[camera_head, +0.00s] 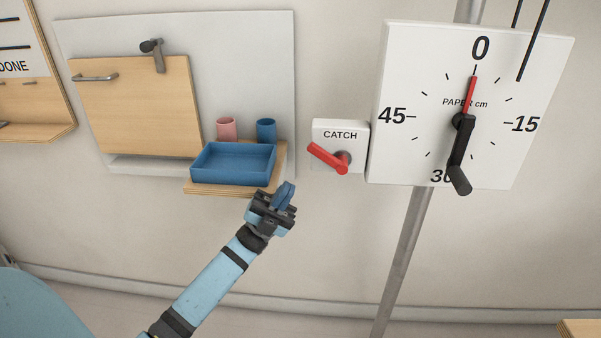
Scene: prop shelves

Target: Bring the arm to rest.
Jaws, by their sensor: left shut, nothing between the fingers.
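My left gripper (287,190) is shut and empty, at the end of the light blue left arm (205,287) that comes in from the lower left. In the picture it sits just below the right front corner of the blue tray (232,165) and the wooden ledge (215,188); I cannot tell how far apart they are in depth. My right gripper is not in view.
A pink cup (227,129) and a blue cup (266,130) stand behind the tray. A wooden door (135,110) has a dark latch on top. Right are a CATCH box with a red lever (327,156) and a crank dial (410,75).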

